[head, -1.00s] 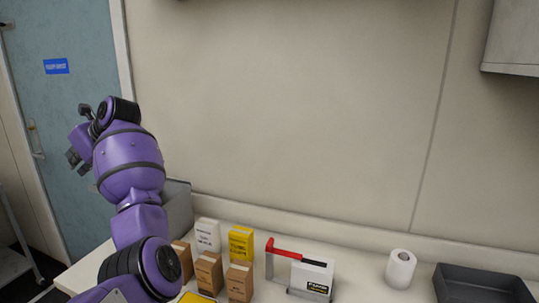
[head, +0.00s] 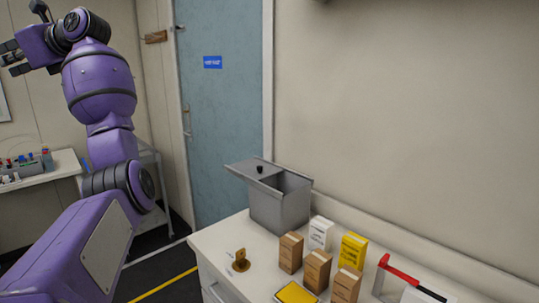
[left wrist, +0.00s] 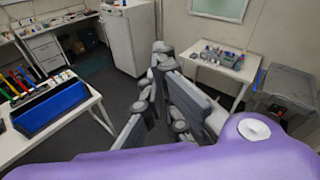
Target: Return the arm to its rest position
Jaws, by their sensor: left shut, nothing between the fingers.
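My left arm (head: 100,85) is raised at the left of the head view, bent at the top toward the left edge. My left gripper (head: 10,58) is at that edge, high above the floor and clear of the bench. In the left wrist view the fingers of my left gripper (left wrist: 163,58) come together at the tips, shut with nothing between them. My right gripper shows in neither view.
On the white bench (head: 222,240) stand an open grey box (head: 280,207), several cartons (head: 317,268) and a red-handled holder (head: 400,272). A blue door (head: 215,120) is behind. The wrist view shows a side table (left wrist: 215,75), a blue tray (left wrist: 50,108) and a white cabinet (left wrist: 130,40).

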